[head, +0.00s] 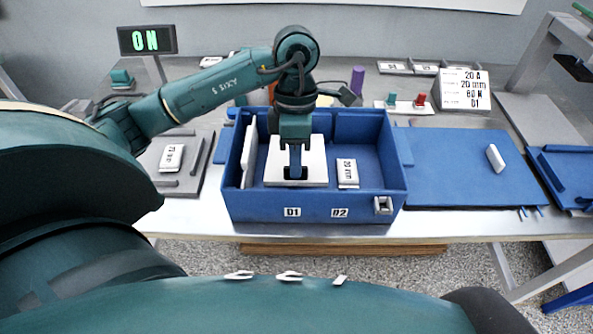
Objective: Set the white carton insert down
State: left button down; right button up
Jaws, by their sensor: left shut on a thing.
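My left gripper (295,174) points straight down inside the open blue box (310,207) marked D1 and D2. It is shut on the white carton insert (314,165), a flat square white piece in the left-middle of the box. The gripper hides the middle of the insert, and I cannot tell whether the insert touches the box floor. A second thin white panel (249,152) stands upright along the box's left wall. My right gripper is not in view.
A white block labelled 20 mm (347,172) is in the box, right of the insert. A blue panel (450,170) with a small white block (495,157) lies to the right. A grey tray (180,187) lies to the left. A display (147,40) reads ON.

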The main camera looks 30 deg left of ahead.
aim_at(314, 165)
pick_arm(q)
jog(key=x, duration=0.3)
jog(key=shift+w+a+f, duration=0.2)
jog(key=shift+w+f, duration=0.05)
jog(key=shift+f, duration=0.2)
jog(key=shift+f, duration=0.1)
jog(key=c, duration=2)
grip_release()
jog(key=shift+o, duration=0.9)
